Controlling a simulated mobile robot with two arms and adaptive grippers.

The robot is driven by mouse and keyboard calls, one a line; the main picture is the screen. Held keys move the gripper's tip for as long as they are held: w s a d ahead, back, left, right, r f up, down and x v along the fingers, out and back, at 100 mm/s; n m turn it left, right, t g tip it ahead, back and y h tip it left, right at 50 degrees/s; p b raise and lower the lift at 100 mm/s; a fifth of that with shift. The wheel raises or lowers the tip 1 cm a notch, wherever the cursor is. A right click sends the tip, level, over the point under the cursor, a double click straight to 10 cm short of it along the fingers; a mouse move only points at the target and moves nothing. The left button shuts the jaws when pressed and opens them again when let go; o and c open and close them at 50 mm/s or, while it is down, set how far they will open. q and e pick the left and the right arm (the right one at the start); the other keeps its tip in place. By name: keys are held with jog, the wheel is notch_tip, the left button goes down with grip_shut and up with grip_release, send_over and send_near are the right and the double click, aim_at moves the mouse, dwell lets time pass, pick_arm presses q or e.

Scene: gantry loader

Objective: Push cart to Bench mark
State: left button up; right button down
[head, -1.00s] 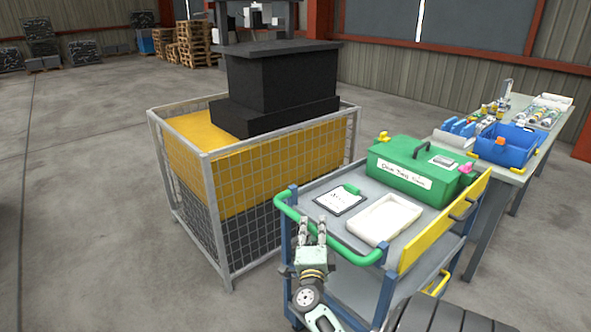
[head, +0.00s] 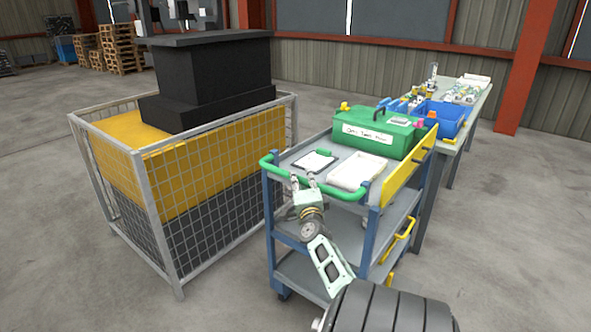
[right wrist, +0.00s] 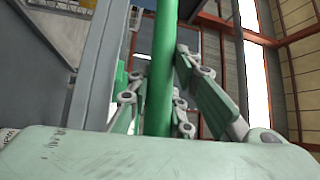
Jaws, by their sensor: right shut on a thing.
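The cart (head: 352,222) is a blue-framed, multi-shelf trolley with a green push handle (head: 336,193) at its near end. My right gripper (head: 303,180) is at this handle. In the right wrist view the green handle bar (right wrist: 160,75) runs between the fingers of my right gripper (right wrist: 158,90), which are shut on it. On the cart's top lie a clipboard (head: 313,161), a white tray (head: 357,170) and a green toolbox (head: 380,133). The bench (head: 468,120) stands just beyond the cart's far end. No Bench mark can be made out. My left gripper is not in view.
A wire-mesh cage (head: 193,233) with a yellow panel and a black machine (head: 208,75) stands close on the cart's left. A blue bin (head: 443,117) sits on the bench. A red column (head: 522,65) rises behind. The floor (head: 520,240) at right is clear.

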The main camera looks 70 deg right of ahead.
dwell(0.4)
jog(key=c, duration=2)
grip_release()
jog(key=shift+d, duration=0.1)
jog(key=o, duration=0.4)
jog(key=shift+d+f, duration=0.1)
jog(key=shift+d, duration=0.05)
jog(key=v, duration=1.2)
